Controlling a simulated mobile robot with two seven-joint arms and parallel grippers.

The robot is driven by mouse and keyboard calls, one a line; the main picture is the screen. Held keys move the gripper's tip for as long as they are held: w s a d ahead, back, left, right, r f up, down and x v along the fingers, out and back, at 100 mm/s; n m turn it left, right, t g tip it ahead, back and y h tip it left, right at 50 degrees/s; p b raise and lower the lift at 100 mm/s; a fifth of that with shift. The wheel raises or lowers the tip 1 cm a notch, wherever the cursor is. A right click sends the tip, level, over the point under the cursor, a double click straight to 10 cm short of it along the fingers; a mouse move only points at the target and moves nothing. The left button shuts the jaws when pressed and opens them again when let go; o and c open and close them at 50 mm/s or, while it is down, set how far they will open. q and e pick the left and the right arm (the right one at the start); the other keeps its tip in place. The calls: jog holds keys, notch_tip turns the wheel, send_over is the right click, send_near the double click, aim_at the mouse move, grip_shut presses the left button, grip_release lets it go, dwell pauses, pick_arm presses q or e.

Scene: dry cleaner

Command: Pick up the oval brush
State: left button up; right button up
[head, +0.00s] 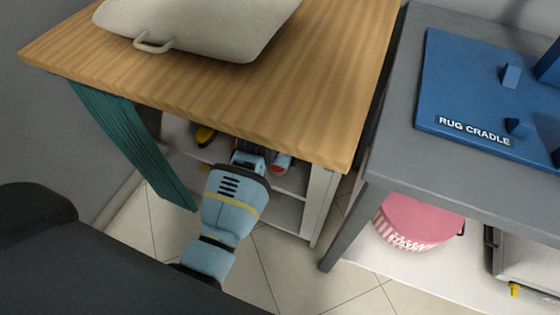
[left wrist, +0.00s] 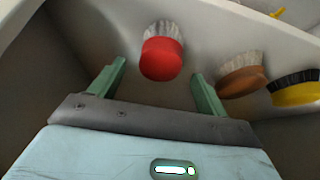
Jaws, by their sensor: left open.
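Three brushes lie on a shelf under the wooden table. In the left wrist view a red brush (left wrist: 161,59) with pale bristles sits between and beyond my fingertips. A brown, oval-looking brush (left wrist: 242,80) lies right of the right finger, and a yellow brush (left wrist: 297,92) with black bristles lies farther right. I cannot tell for sure which is called the oval brush.
The wooden tabletop (head: 290,100) overhangs the shelf unit (head: 317,205), with a green curtain (head: 130,140) at its left. A white bag (head: 210,25) lies on top.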

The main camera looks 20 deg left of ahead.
pick_arm(q)
jog(key=b+x, duration=0.1)
jog(key=x, duration=0.1)
jog(key=shift+w+f, duration=0.25)
jog(key=shift+f, duration=0.05)
jog(key=shift+w+f, duration=0.25)
pick_arm(e)
jog(key=shift+w+d+f, duration=0.1)
jog(key=shift+f, duration=0.8)
pick_arm(q)
jog(key=c, duration=1.1)
pick_arm(e)
jog(key=shift+s+f, duration=0.1)
jog(key=shift+s, duration=0.45)
